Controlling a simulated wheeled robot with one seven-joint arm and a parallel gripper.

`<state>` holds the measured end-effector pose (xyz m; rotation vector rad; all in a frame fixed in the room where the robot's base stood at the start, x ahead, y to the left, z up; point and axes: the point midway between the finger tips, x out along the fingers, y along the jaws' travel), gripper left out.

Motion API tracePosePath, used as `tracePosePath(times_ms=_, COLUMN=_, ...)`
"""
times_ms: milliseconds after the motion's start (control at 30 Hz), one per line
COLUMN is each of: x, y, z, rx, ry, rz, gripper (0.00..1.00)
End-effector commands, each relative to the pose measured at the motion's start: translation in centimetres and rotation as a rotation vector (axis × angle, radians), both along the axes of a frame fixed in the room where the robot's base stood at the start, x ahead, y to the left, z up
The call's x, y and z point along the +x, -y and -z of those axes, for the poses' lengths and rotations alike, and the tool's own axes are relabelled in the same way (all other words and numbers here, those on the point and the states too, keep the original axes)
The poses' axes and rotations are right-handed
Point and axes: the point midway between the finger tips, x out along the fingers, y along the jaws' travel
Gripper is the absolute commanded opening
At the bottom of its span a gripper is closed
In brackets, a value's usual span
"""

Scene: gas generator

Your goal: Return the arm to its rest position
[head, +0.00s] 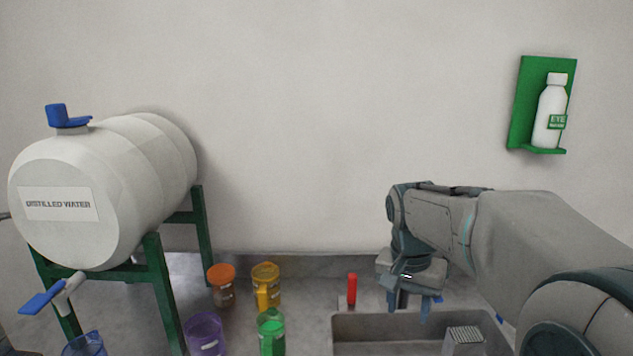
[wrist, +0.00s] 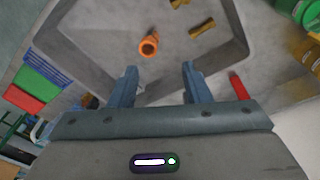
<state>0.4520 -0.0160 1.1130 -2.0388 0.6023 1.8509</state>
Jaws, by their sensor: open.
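My arm (head: 520,225) reaches in from the right in the head view, bent down at the wrist. My gripper (head: 412,305) points down over the back edge of the sink. In the wrist view my gripper (wrist: 158,85) has its two blue fingers well apart, with nothing between them. The sink basin (wrist: 95,45) lies below and beyond the fingertips. An orange ring-shaped piece (wrist: 149,44) and two brass-coloured pieces (wrist: 202,27) lie in it, clear of the fingers.
A red upright piece (head: 352,288) stands beside the sink (head: 375,320). Jars with orange (head: 222,285), yellow (head: 266,285) and green (head: 271,332) lids and a purple cup (head: 205,333) stand left. A distilled water tank (head: 120,180) is far left; an eyewash bottle (head: 550,112) hangs right.

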Motion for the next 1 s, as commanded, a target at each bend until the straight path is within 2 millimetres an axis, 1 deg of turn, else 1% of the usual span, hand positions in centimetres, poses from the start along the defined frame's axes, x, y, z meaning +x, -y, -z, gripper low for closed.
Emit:
tracePosePath(times_ms=33, x=-1.9, y=0.0, z=0.1, rx=0.016, ry=0.015, rz=-0.050, gripper=0.44)
tracePosePath(times_ms=167, x=-6.2, y=-0.4, z=1.1, rx=0.040, ry=0.056, rz=-0.193, gripper=0.44)
tracePosePath(times_ms=200, x=-7.5, y=-0.5, z=1.5, rx=0.042, ry=0.069, rz=-0.235, gripper=0.44)
tracePosePath(times_ms=300, x=-10.5, y=-0.9, z=2.6, rx=0.040, ry=0.101, rz=-0.338, gripper=0.44)
tracePosePath(times_ms=400, x=-13.0, y=-1.2, z=3.8, rx=0.029, ry=0.128, rz=-0.423, gripper=0.44)
tracePosePath(times_ms=500, x=-14.7, y=-1.4, z=4.9, rx=0.017, ry=0.145, rz=-0.482, gripper=0.44)
tracePosePath(times_ms=667, x=-16.0, y=-1.6, z=5.7, rx=0.004, ry=0.158, rz=-0.531, gripper=0.44)
tracePosePath(times_ms=1000, x=-16.1, y=-1.6, z=5.8, rx=0.003, ry=0.158, rz=-0.535, gripper=0.44)
